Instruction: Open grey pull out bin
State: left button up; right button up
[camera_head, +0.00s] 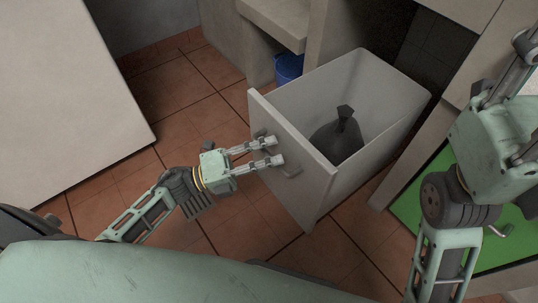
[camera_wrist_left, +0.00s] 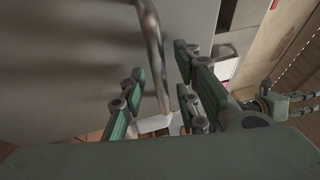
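The grey pull-out bin (camera_head: 375,75) stands drawn out of the counter in the head view. Its inside is exposed, with a dark tied bag (camera_head: 338,138) in it. My left gripper (camera_head: 276,150) is at the outer face of the front panel (camera_head: 300,190), beside its handle (camera_head: 290,171). In the left wrist view, the metal handle (camera_wrist_left: 157,60) runs between the parted fingers of my left gripper (camera_wrist_left: 160,95), with gaps visible. Contact cannot be told. My right gripper (camera_head: 527,100) is at the right edge, its fingers apart and empty, partly cut off.
A blue bucket (camera_head: 288,68) stands under the counter behind the bin. A green panel (camera_head: 425,190) is to the right, below my right arm. A large pale cabinet (camera_head: 60,90) fills the left.

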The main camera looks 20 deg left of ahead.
pick_arm(q)
jog(key=v, duration=1.2)
dwell(0.3)
